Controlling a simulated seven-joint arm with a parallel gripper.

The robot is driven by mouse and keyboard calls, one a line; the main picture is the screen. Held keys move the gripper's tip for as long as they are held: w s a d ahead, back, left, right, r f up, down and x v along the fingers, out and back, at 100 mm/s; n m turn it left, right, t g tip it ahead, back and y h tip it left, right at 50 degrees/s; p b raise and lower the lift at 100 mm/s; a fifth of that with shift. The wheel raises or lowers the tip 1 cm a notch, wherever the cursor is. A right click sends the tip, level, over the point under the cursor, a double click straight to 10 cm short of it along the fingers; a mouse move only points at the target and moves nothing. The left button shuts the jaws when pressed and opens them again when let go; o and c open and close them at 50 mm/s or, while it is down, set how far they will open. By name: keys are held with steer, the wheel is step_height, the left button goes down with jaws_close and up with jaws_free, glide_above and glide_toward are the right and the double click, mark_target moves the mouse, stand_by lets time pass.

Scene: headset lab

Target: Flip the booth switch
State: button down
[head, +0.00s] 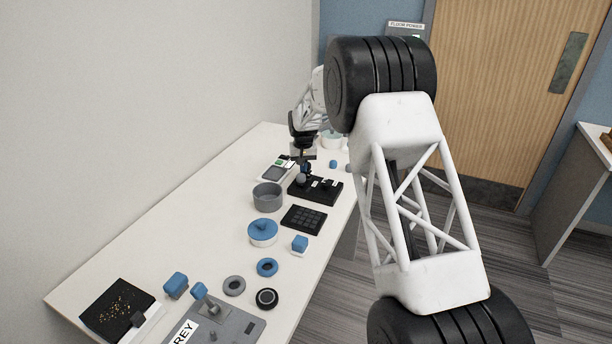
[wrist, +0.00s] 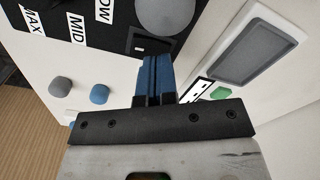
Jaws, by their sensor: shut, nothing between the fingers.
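My gripper (head: 304,169) is over the far part of the white table. In the wrist view, its blue fingers (wrist: 155,78) are shut with nothing between them. Their tips are close to a grey round knob (wrist: 165,14) on a black panel (wrist: 112,22) labelled MAX, MID and LOW; I cannot tell whether they touch. This black panel also shows in the head view (head: 325,193). No switch is marked as the booth switch. A lever (head: 211,303) stands on a grey plate (head: 238,326) at the front, its label partly cut off.
A device with a grey screen (wrist: 238,45) lies beside the panel. A grey pot (head: 267,196), keypad (head: 304,219), blue-topped round dish (head: 262,232) and several rings and blocks occupy the table (head: 150,255). A FLOOR POWER sign (head: 406,25) is on the far wall, partly behind my arm.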

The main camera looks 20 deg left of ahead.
steer(key=shift+r, duration=2.7)
